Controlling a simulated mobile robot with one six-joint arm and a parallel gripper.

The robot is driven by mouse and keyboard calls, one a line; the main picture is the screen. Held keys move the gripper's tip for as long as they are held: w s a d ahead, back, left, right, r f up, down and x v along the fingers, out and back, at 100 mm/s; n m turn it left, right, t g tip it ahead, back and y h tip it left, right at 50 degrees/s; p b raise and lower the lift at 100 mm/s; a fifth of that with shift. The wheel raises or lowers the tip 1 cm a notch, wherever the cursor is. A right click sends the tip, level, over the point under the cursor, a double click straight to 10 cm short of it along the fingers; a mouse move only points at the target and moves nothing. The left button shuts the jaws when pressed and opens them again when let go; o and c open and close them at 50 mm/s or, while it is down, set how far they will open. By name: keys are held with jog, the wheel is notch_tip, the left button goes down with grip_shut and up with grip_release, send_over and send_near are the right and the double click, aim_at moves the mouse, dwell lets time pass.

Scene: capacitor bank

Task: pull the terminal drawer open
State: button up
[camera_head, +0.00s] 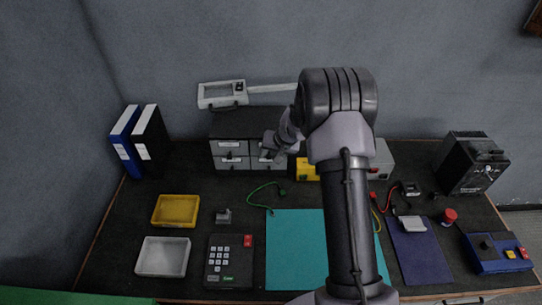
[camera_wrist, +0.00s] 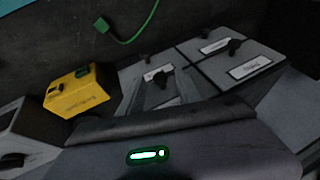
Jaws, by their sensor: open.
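A small grey drawer cabinet (camera_head: 230,147) stands against the back wall, with labelled drawers in two rows and two columns and dark knobs. All the drawers I can see look closed. The labels are too small to read, so I cannot tell which is the terminal drawer. My gripper (camera_head: 270,146) is open in front of the right-hand column, partly hiding those drawers. In the wrist view, a drawer with a dark knob (camera_wrist: 160,77) lies just ahead of the grey jaws. Two more labelled drawer fronts (camera_wrist: 246,67) show to the right. I cannot tell whether the jaws touch the knob.
A yellow device (camera_head: 306,169) stands right of the cabinet; it also shows in the wrist view (camera_wrist: 77,91). A green cable (camera_head: 262,189) lies on the bench in front. A yellow tray (camera_head: 176,210), a white tray (camera_head: 163,257) and a keypad box (camera_head: 229,262) stand at left.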

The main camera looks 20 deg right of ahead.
jog(key=shift+c, duration=0.4)
grip_shut()
dwell(1.1)
